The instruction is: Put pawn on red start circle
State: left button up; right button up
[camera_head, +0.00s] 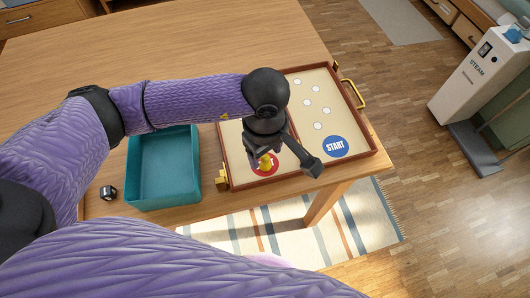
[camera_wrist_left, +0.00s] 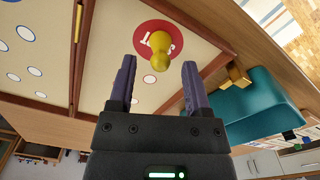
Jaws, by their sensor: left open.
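The yellow pawn (camera_wrist_left: 160,50) stands on the red start circle (camera_wrist_left: 143,32) in the left wrist view. In the head view the pawn (camera_head: 266,162) shows over the red circle (camera_head: 259,172), partly hidden by my gripper. My left gripper (camera_wrist_left: 158,82) is open, with its two fingers apart and the pawn's head just beyond and between the tips. In the head view the left gripper (camera_head: 288,166) is above the near part of the board (camera_head: 297,184). My right gripper does not show.
A blue START circle (camera_head: 335,147) and several white spots lie on the board's right half. A teal bin (camera_head: 134,176) stands left of the board, with a small dark cube (camera_head: 108,192) beside it. A brass handle (camera_head: 354,94) sticks out at the board's right. The table's back is clear.

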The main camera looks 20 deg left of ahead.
pick_arm(q)
notch_tip(320, 180, up, 10)
jog(key=p, duration=0.2)
jog(key=shift+f+p, duration=0.15)
jog(key=shift+p, duration=0.15)
